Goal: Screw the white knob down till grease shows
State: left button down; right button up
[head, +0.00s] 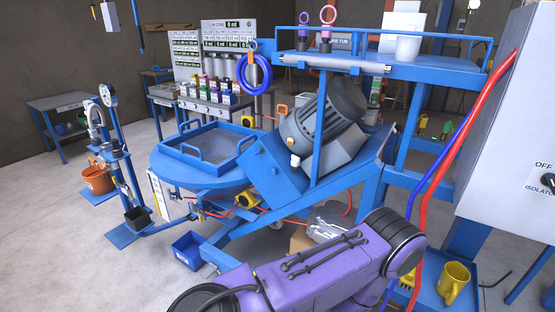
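A small white knob (295,160) sits on the upper face of the tilted blue housing (270,171), just below the grey finned motor (325,112). It is small in the view, and I cannot make out its thread or any grease around it. A purple arm link of mine with black joints crosses the bottom of the head view, in front of the machine and well apart from the knob. I cannot make out the fingers of either gripper. Nothing is seen touching the knob.
A round blue table with a mesh-bottomed tray (212,150) stands left of the housing. A blue overhead shelf (390,62) spans above the motor. Red and blue hoses (462,130) hang at right beside a grey isolator cabinet (515,125). A yellow mug (453,282) stands low right.

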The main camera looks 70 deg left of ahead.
aim_at(296, 161)
jog(key=u, duration=1.5)
jog(key=i, duration=0.7)
jog(key=u, duration=0.6)
